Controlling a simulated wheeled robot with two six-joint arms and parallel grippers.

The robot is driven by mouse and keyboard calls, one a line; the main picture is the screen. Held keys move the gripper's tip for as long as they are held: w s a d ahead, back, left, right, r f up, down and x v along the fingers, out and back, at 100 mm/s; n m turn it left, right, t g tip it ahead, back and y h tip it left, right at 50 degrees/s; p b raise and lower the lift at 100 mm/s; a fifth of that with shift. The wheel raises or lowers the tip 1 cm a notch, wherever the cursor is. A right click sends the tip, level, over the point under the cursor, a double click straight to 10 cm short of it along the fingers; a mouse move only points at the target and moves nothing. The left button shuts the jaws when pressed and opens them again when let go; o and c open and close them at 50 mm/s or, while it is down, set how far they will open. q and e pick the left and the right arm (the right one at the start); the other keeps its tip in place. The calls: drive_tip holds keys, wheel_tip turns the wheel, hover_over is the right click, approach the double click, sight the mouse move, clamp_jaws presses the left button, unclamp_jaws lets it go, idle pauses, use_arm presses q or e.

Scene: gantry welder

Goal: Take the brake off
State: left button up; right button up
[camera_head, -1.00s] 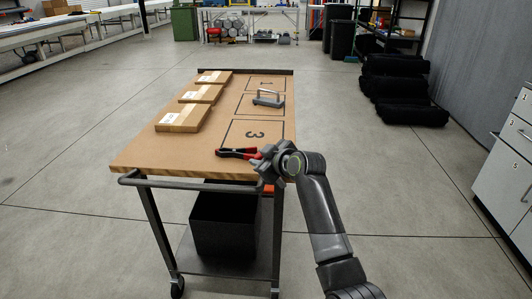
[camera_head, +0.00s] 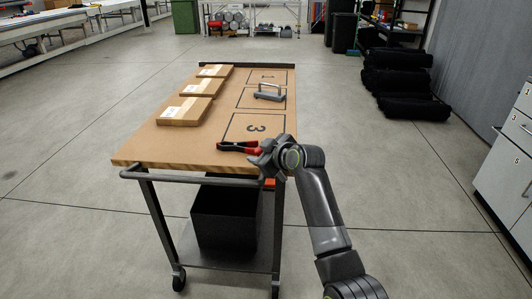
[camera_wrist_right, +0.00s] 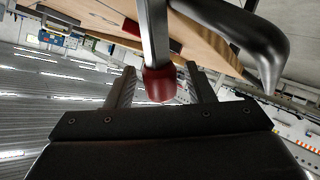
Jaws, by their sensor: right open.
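The cart (camera_head: 150,150) has a wooden top and a dark tube handle (camera_head: 190,177) along its near edge. A red knob on a metal rod (camera_wrist_right: 160,84), which looks like the brake lever, shows in the right wrist view. My right gripper (camera_head: 262,160) is at the cart's near right corner. In the right wrist view its open fingers (camera_wrist_right: 160,72) stand on either side of the red knob, with contact unclear. A small orange-red part (camera_head: 269,183) shows below the handle's right end. My left gripper is not in view.
Several brown boxes (camera_head: 185,111) lie along the cart top's left side. A grey handled block (camera_head: 269,92) and a red-and-black tool (camera_head: 238,147) lie on the right. A black bin (camera_head: 224,218) stands on the lower shelf. Floor beside the cart is clear.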

drive_tip(key=v, duration=1.7)
drive_tip(key=shift+s, duration=0.15)
